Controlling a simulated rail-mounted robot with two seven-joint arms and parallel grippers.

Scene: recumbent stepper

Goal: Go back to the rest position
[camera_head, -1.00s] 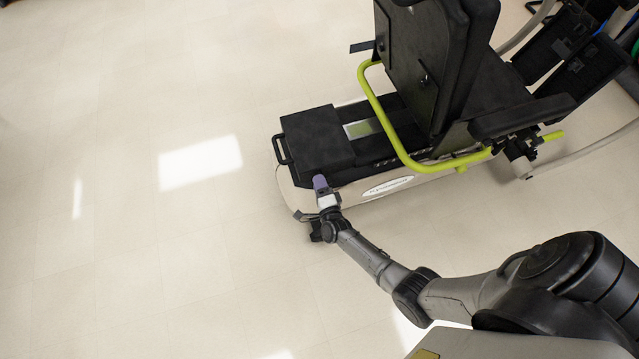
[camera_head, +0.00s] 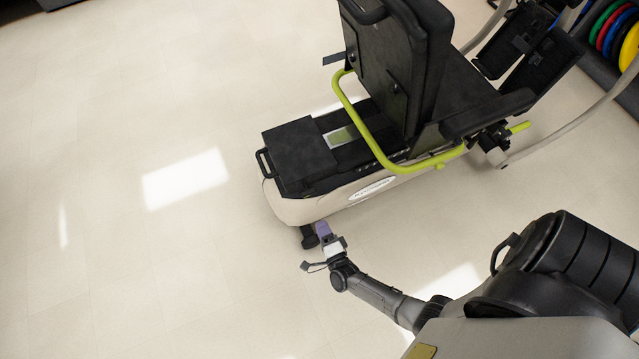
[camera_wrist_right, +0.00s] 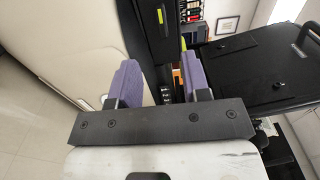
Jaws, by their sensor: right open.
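The recumbent stepper (camera_head: 300,150) stands in the upper middle of the head view, with a black seat (camera_head: 390,60), a yellow-green bar (camera_head: 385,158) and a black rear cover. My right gripper (camera_head: 322,228) is just off the near rear corner of its base, beside a black foot. In the right wrist view my right gripper (camera_wrist_right: 158,82) is open, its two purple fingers apart with nothing held between them. The stepper's pale side panel (camera_wrist_right: 80,35) and black parts fill the view beyond the fingers. My left gripper is not in view.
Pale floor is clear to the left and front of the stepper. A rack with coloured weight plates (camera_head: 612,25) stands at the upper right. The stepper's black pedals (camera_head: 545,60) and a curved grey tube (camera_head: 570,130) reach out at the right.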

